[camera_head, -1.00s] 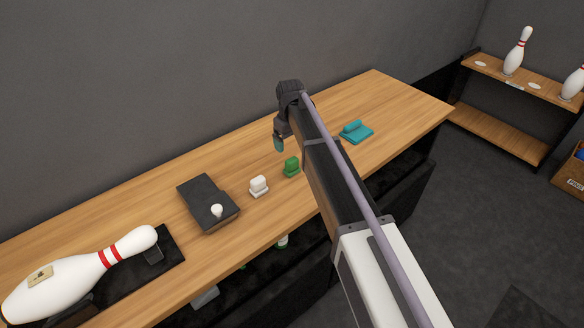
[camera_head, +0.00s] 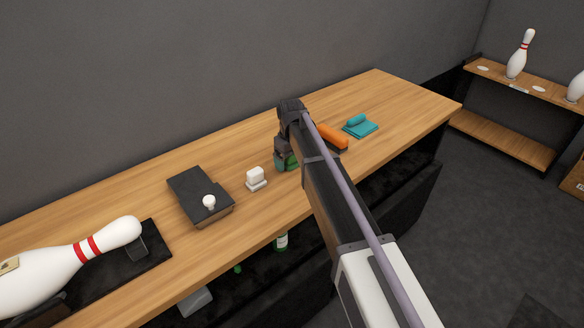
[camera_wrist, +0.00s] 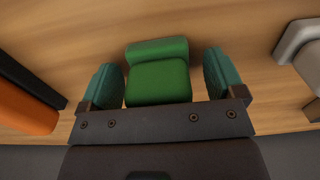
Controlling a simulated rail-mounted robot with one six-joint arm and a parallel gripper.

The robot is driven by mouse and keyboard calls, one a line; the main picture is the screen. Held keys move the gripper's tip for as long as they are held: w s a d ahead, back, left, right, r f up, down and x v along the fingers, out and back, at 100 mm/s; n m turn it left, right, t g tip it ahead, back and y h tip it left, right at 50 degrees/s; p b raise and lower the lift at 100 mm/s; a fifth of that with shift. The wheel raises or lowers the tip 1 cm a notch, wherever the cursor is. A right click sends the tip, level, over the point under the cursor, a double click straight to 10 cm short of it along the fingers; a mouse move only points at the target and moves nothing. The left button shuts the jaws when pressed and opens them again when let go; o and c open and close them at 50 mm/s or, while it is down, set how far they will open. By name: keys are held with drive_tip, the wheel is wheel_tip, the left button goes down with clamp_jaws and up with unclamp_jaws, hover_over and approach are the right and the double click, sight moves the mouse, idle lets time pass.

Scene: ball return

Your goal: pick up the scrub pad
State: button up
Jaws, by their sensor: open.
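A green pad with a raised grip, which looks like the scrub pad (camera_wrist: 158,82), lies on the wooden counter. My gripper (camera_wrist: 164,76) is open, with one teal finger on each side of it in the wrist view. A gap shows between the pad and each finger. In the head view the green pad (camera_head: 291,163) is mostly hidden behind my gripper (camera_head: 285,158), which is low over the counter. A white block with a grip (camera_head: 256,178) stands to the left, and a teal cloth with a teal roll (camera_head: 361,126) lies farther right.
An orange-handled tool (camera_head: 333,137) lies close to the right of my gripper, partly hidden by my arm. A black box with a white knob (camera_head: 199,195) and a bowling pin on a black stand (camera_head: 157,257) are to the left. Bare counter lies behind.

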drive_tip(key=shift+r, duration=0.15)
drive_tip(key=c, duration=1.1)
drive_tip(key=shift+r, duration=0.15)
wheel_tip(320, 180, up, 10)
drive_tip(key=p, duration=1)
